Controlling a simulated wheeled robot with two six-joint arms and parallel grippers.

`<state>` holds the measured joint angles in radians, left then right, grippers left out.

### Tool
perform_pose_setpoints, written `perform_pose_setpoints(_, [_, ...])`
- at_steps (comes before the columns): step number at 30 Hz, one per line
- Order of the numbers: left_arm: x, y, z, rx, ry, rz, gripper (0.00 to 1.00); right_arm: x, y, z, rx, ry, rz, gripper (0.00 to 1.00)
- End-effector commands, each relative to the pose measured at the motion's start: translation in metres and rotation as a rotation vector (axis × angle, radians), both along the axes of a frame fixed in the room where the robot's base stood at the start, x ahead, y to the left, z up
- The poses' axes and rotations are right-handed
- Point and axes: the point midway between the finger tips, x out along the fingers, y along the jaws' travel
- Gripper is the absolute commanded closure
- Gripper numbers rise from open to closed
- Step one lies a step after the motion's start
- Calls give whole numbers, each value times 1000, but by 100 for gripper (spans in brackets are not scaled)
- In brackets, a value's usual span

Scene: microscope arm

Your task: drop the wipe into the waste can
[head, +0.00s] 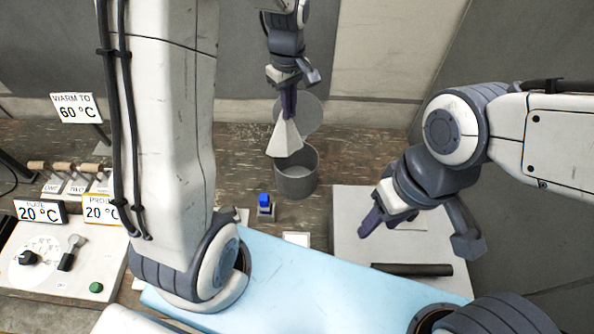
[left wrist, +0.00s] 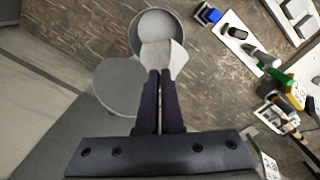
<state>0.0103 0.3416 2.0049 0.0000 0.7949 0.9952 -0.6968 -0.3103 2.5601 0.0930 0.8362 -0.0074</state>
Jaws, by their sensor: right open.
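The white wipe (head: 286,140) hangs from my left gripper (head: 288,112), which is shut on its top. In the left wrist view the wipe (left wrist: 164,58) spreads out from the shut fingertips (left wrist: 160,78) and overlaps the near part of the can's mouth. The grey waste can (head: 297,182) stands on the bench below, its mouth open; it also shows in the left wrist view (left wrist: 136,38). Its round lid (head: 308,115) is raised behind the can, partly hidden by the wipe and gripper. My right gripper (head: 372,222) is open and empty above the pale board.
A pale board (head: 345,250) with a dark rod (head: 412,269) lies to the right. A light blue mat (head: 300,285) is in front. A control box (head: 60,260) with temperature signs stands at left.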

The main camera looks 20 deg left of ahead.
Motion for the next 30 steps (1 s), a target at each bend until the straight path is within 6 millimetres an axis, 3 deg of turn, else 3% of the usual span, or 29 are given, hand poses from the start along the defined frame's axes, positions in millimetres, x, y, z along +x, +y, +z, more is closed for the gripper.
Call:
perform_pose_setpoints(1, [0, 0, -12, 0, 1, 1, 100, 0, 0, -10, 0, 0, 1, 50])
perform_pose_setpoints(9, [0, 0, -42, 0, 0, 0, 100, 0, 0, -37, 0, 0, -2, 50])
perform_pose_setpoints(20, [0, 0, -46, 0, 0, 0, 100, 0, 0, -40, 0, 0, -3, 50])
perform_pose_setpoints(23, [0, 0, -46, 0, 0, 0, 66, 0, 0, -40, 0, 0, -3, 50])
perform_pose_setpoints(24, [0, 0, -46, 0, 0, 0, 62, 0, 0, -40, 0, 0, -3, 50])
perform_pose_setpoints(30, [0, 0, -46, 0, 0, 0, 62, 0, 0, -40, 0, 0, -3, 50])
